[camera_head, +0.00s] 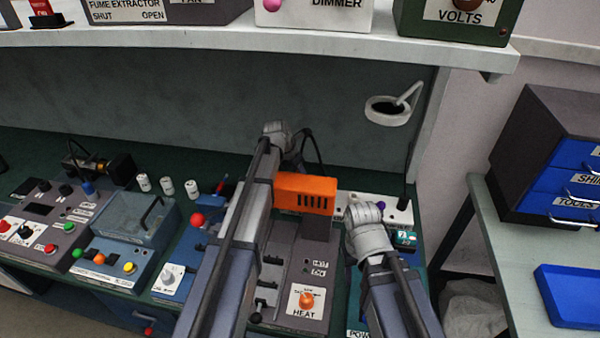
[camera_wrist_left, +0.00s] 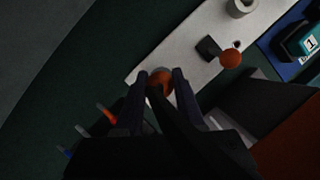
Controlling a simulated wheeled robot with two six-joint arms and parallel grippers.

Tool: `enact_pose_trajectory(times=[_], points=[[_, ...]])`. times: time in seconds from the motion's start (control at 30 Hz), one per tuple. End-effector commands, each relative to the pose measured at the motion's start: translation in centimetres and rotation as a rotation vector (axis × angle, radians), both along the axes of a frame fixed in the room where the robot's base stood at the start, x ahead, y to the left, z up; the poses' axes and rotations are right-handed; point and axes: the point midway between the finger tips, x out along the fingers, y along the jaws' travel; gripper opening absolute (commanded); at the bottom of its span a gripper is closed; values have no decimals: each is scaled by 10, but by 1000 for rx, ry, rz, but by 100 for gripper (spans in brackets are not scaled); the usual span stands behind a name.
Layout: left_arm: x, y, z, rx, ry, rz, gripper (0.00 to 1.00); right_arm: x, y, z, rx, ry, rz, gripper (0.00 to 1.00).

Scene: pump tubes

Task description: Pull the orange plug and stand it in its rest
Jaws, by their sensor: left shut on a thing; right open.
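In the left wrist view an orange plug (camera_wrist_left: 160,84) sits between the two fingers of my left gripper (camera_wrist_left: 156,92), over a pale board (camera_wrist_left: 197,45). I cannot tell whether it is still seated there. In the head view my left gripper (camera_head: 277,133) reaches to the back of the bench, and the plug is not visible there. My right gripper (camera_head: 364,217) is open and empty beside the pale board (camera_head: 400,213). In the left wrist view a pale ring-like part (camera_wrist_left: 240,7) stands at the board's far end; I cannot tell if it is the rest.
An orange slotted box (camera_head: 305,194) stands right of my left arm, behind the HEAT panel (camera_head: 307,300). A shelf (camera_head: 300,38) overhangs the back. Control boxes (camera_head: 120,250) fill the left.

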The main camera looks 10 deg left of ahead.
Motion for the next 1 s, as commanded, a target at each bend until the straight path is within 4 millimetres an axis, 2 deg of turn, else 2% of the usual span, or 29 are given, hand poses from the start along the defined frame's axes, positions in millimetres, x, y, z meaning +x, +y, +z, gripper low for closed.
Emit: enact_pose_trajectory(times=[1.0], points=[[0, 0, -25, 0, 0, 0, 0, 0, 0, -25, 0, 0, 0, 50]])
